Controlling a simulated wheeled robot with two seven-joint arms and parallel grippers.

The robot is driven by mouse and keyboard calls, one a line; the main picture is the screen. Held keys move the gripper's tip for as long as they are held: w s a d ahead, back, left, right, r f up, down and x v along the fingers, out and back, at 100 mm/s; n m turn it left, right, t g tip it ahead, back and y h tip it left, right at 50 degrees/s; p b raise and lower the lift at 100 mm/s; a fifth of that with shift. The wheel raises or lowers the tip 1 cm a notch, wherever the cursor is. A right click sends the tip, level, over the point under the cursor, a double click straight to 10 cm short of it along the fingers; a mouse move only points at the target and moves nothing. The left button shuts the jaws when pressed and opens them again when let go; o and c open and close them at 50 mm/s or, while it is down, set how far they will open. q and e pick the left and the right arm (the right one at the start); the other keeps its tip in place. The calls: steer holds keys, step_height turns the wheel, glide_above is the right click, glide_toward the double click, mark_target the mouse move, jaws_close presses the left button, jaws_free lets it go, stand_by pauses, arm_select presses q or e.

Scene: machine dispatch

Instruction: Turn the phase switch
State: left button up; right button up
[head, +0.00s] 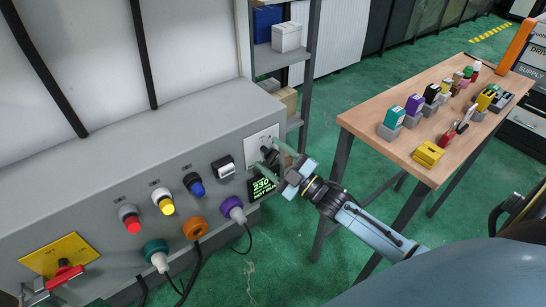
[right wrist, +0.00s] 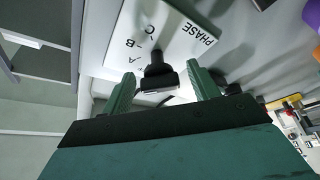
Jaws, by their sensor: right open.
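The phase switch is a white plate (right wrist: 184,38) lettered PHASE with marks A, B and C, and a black knob (right wrist: 158,74). In the head view its plate (head: 259,138) is at the right end of the grey machine panel. My right gripper (head: 270,158) is at the switch. In the right wrist view its two green fingers (right wrist: 158,88) are open, one on each side of the knob, with gaps visible. I cannot tell which letter the knob points to. My left gripper is not in view.
A lit display (head: 261,187) sits just below the switch. A wooden table (head: 384,118) with several small items stands at the right. A shelf (head: 292,75) stands behind.

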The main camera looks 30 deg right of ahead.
steer(key=c, duration=1)
steer(key=shift+m, duration=0.3)
steer(key=shift+m+h, duration=0.3)
steer(key=m+t+h, duration=0.1)
steer(key=m, duration=0.2)
steer(key=shift+p, duration=0.3)
steer(key=shift+m+t+h, duration=0.4)
steer(key=shift+m+h, duration=0.1)
steer(key=shift+m, duration=0.6)
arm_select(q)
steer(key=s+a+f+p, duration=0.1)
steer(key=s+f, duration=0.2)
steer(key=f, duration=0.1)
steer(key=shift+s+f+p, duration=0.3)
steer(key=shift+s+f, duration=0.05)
arm_select(e)
steer(key=shift+m+t+h, duration=0.2)
steer(key=shift+m+h, duration=0.55)
steer(key=shift+m, duration=0.8)
steer(key=shift+m+t+h, duration=0.2)
steer(key=shift+m+h, duration=0.55)
steer(key=shift+m, duration=0.8)
